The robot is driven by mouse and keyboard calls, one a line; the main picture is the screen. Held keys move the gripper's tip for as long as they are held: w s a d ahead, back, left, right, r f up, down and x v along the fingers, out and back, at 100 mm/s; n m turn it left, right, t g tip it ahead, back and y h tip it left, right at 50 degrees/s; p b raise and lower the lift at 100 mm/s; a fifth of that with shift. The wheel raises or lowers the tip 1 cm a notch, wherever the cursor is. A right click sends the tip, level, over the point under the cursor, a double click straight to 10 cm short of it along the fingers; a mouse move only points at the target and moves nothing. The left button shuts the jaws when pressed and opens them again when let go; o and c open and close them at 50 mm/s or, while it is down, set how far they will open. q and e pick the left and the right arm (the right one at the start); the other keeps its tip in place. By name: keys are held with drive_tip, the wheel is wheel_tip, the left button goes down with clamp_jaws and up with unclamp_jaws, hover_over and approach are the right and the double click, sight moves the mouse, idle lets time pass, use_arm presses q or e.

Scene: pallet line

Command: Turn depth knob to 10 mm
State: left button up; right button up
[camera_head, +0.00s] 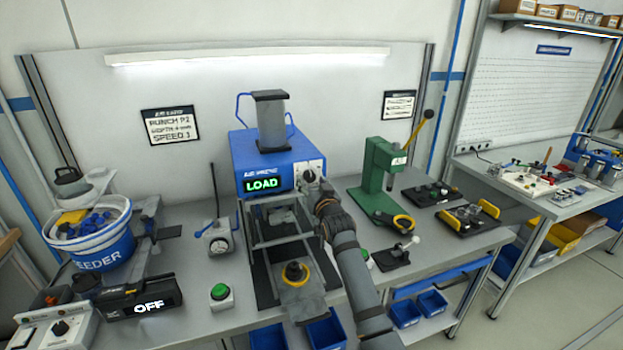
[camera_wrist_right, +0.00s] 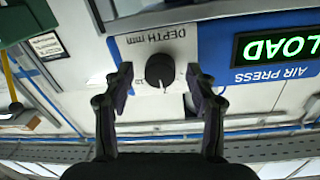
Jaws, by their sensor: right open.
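The depth knob (camera_wrist_right: 160,71) is a round black dial on the light front panel of the blue air press (camera_head: 262,150). In the right wrist view, which is upside down, the label "DEPTH mm" (camera_wrist_right: 153,37) shows beside it and a small white mark shows at the knob's lower edge. The scale numbers are too small to read. My right gripper (camera_wrist_right: 160,80) is open, with one finger on each side of the knob and a visible gap to it. In the head view my right gripper (camera_head: 317,187) is in front of the panel. My left gripper is not seen.
The press display (camera_head: 262,184) reads LOAD in green. A green hand press (camera_head: 378,175) stands to the right. A green button (camera_head: 219,292) and a blue feeder bucket (camera_head: 95,250) are to the left. A sign (camera_head: 169,125) on the wall gives punch, depth and speed settings.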

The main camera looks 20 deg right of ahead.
drive_tip(key=shift+w, duration=0.35)
drive_tip(key=c, duration=1.1)
drive_tip(key=shift+c, duration=0.2)
